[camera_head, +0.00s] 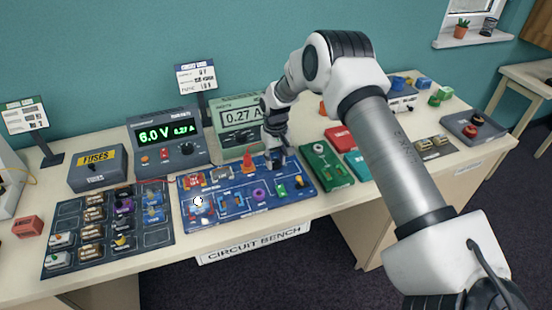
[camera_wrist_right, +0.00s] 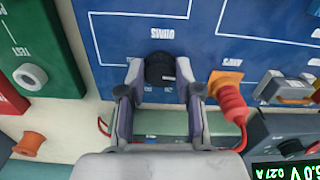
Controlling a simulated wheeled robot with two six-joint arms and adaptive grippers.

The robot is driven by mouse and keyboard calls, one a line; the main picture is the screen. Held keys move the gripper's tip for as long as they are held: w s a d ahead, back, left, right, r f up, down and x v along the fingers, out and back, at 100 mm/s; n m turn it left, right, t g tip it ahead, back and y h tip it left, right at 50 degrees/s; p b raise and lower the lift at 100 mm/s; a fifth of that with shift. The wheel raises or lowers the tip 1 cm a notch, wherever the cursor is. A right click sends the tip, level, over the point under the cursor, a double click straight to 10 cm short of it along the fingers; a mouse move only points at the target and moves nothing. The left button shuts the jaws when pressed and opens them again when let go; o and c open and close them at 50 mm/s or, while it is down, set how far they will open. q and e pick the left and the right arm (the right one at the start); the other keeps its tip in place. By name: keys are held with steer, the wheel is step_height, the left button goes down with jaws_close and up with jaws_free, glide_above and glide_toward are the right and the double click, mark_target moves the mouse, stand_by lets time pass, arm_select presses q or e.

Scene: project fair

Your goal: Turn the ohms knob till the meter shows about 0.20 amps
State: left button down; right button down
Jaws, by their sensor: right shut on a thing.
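The ohms knob (camera_wrist_right: 160,67) is a round black knob on the blue circuit board (camera_head: 250,204), beside the printed word OHMS in the right wrist view. My right gripper (camera_wrist_right: 158,82) is shut on the knob, with one finger on each side of it. In the head view my right gripper (camera_head: 276,152) reaches down at the board's back right corner and mostly hides the knob. The meter (camera_head: 241,116) behind the board reads 0.27 A. My left gripper is not in view.
The power supply (camera_head: 166,140) shows 6.0 V and 0.27 A. A green test board (camera_head: 325,165) lies right of the blue board. A dark parts tray (camera_head: 109,228) lies at the left.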

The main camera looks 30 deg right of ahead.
mark_target(275, 161)
steer(key=m, duration=0.4)
steer(key=shift+f+m+p, duration=0.1)
steer(key=shift+m+p, duration=0.2)
steer(key=shift+p, duration=0.05)
steer(key=shift+m, duration=1.5)
steer(key=c, duration=0.9)
jaws_free()
steer(key=shift+f, duration=0.1)
steer(key=shift+o, duration=0.6)
steer(key=shift+w+f, duration=0.1)
steer(key=shift+w, duration=0.1)
step_height(275, 161, up, 12)
steer(key=shift+p, duration=0.3)
steer(key=shift+d, duration=0.1)
